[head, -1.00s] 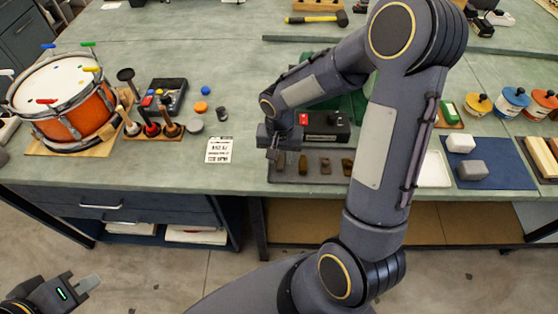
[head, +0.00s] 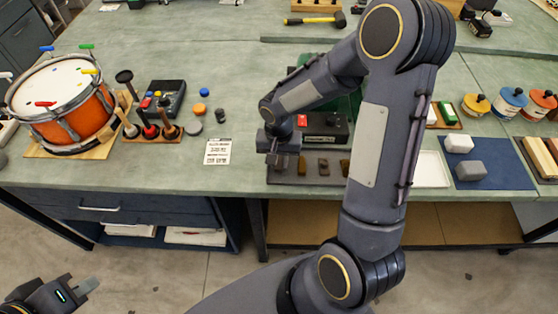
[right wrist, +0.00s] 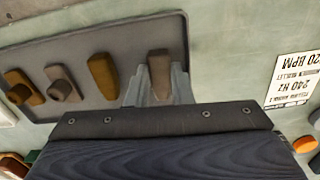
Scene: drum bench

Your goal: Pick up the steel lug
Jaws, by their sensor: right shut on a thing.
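My right gripper (right wrist: 158,88) is shut on a dull grey-brown lug, which looks like the steel lug (right wrist: 159,66). The lug stands up between the two pale fingers, at the end of the lug row on a grey tray (right wrist: 130,22). I cannot tell whether it still touches the tray. In the head view the right gripper (head: 277,162) is low over the left part of the tray (head: 310,181) and mostly hides the lug. My left gripper (head: 88,286) is at the lower left, away from the bench; its jaw gap is not clear.
Several other lugs sit close by on the tray: a brass-brown one (right wrist: 103,75), a grey-brown one (right wrist: 62,82) and a darker brown one (right wrist: 22,86). A black box with a red part (head: 322,126) stands behind. A printed card (head: 217,151) lies left on bare bench.

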